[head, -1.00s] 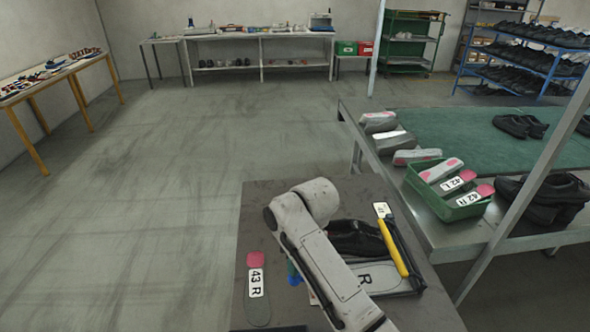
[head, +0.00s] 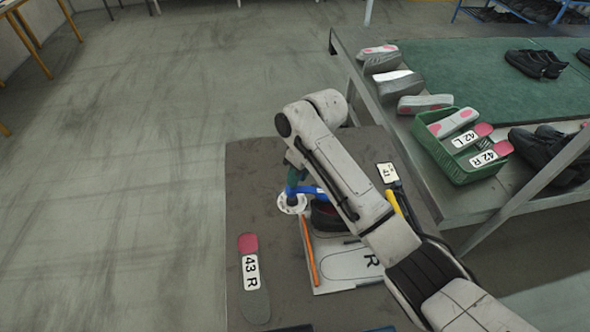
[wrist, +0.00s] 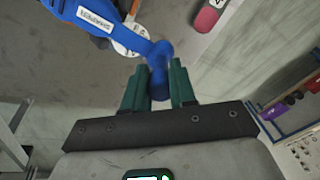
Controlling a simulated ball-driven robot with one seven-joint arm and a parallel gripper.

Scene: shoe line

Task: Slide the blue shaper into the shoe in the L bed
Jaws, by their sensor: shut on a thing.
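My gripper shows in the wrist view (wrist: 159,85), its two green fingers shut on the round end of the blue shaper (wrist: 100,17), which bears a white label. In the head view the blue shaper (head: 314,191) is partly hidden by my arm, beside the near green finger and close over the shoe. The dark shoe (head: 325,216) lies on the far part of the white bed board (head: 325,282), largely covered by my arm. No L mark shows. The bed marked R (head: 352,264) is empty. I cannot tell whether the shaper touches the shoe.
An insole marked 43 R (head: 250,278) lies left of the board. An orange rod (head: 309,250) edges the board. A green crate (head: 458,165) with insoles stands on the metal bench at right.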

